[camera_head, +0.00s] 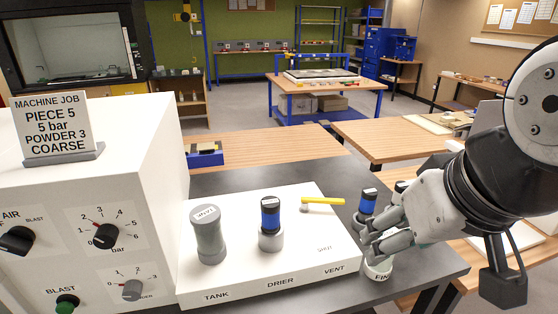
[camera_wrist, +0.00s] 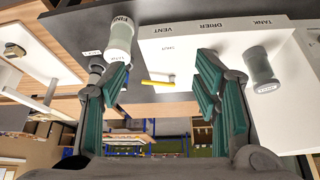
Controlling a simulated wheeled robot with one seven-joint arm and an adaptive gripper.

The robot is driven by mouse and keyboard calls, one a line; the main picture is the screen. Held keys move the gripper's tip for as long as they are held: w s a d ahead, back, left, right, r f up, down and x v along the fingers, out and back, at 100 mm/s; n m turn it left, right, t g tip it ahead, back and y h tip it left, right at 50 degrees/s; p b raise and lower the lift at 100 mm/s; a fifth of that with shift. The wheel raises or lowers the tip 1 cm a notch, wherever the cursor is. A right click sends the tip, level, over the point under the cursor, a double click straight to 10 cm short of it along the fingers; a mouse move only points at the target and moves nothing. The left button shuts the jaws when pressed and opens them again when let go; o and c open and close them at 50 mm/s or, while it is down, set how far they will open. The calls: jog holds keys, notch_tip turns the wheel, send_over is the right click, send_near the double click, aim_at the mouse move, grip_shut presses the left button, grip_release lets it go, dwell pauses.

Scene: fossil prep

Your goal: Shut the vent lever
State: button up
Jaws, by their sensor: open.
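The vent lever (camera_head: 324,201) is a small yellow handle at the back right of the white panel (camera_head: 300,240). It points to the right, with a knob at its left end. The word SHUT is printed on the panel in front of it, and VENT on the front edge. In the wrist view the yellow lever (camera_wrist: 160,83) shows between my fingers, beyond the SHUT print. My gripper (camera_head: 374,238) is at the panel's right side, right of the lever and apart from it. In the wrist view my gripper (camera_wrist: 163,80) is open and empty.
A grey tank cylinder (camera_head: 209,236) and a blue-topped drier (camera_head: 270,222) stand on the panel. A machine with dials (camera_head: 90,215) stands at left.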

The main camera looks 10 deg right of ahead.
jog(key=w, duration=0.3)
jog(key=w+r, duration=0.1)
jog(key=w, duration=0.1)
jog(key=shift+w+d+b, duration=0.2)
jog(key=shift+b, duration=0.15)
grip_shut()
jog(key=w+d+f+b, duration=0.1)
jog(key=w+f, duration=0.2)
jog(key=w, duration=0.7)
jog(key=w+d+f+m+g+b, duration=0.1)
jog(key=w+f, duration=0.2)
jog(key=w, duration=0.8)
jog(key=w+d+f+m+b, duration=0.1)
jog(key=w+f, duration=0.2)
jog(key=w, duration=0.8)
jog(key=shift+f+g+h, duration=0.15)
jog(key=shift+g+h, duration=0.25)
jog(key=shift+d, duration=0.1)
